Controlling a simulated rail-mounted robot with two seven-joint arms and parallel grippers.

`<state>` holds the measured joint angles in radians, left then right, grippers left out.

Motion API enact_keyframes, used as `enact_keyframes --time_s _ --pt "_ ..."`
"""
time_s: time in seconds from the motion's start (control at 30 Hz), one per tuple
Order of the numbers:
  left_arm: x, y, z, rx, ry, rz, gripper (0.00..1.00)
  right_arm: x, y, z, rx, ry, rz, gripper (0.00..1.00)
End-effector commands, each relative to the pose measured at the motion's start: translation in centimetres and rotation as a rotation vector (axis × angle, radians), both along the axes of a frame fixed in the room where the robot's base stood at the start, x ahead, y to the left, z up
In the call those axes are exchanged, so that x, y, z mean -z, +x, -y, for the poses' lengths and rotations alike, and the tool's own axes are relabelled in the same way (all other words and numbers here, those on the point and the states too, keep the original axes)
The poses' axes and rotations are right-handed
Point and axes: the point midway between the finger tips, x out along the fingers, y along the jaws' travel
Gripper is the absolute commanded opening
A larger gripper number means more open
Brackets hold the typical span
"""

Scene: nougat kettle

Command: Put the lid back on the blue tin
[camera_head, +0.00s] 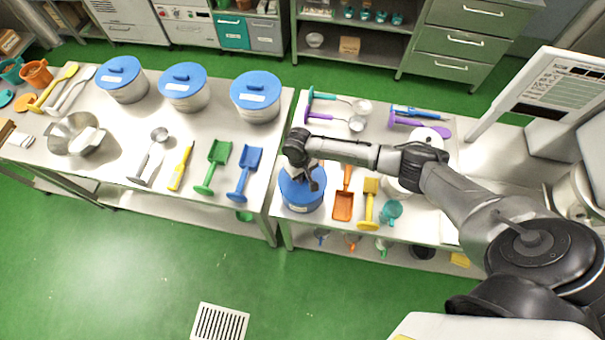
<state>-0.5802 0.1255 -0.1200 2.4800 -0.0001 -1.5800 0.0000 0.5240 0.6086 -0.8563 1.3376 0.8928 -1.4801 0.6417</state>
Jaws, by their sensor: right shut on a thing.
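The blue tin (301,204) stands near the front left corner of the right-hand table, with a small pale label on its front. A blue lid (288,184) is at its top, partly hidden by my right gripper. My right gripper (309,184) comes down over the tin from above and is shut on the lid, apparently by its handle, which the fingers hide. I cannot tell whether the lid touches the rim all round or hovers slightly above it. My left gripper is not in view.
An orange scoop (343,205), yellow scoop (369,204) and teal cup (391,212) lie right of the tin. Ladles (357,123) lie behind. Three blue-lidded pots (257,97) stand on the left table, with a blue scoop (244,173) close to its right edge.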

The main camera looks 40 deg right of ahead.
Motion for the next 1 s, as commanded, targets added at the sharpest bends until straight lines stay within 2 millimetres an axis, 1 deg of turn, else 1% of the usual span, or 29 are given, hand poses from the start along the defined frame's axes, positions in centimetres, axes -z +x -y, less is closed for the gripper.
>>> enact_keyframes --time_s 1.0 --pt "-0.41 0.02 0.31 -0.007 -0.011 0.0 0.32 0.52 0.03 0.02 -0.001 0.0 0.001 0.0"
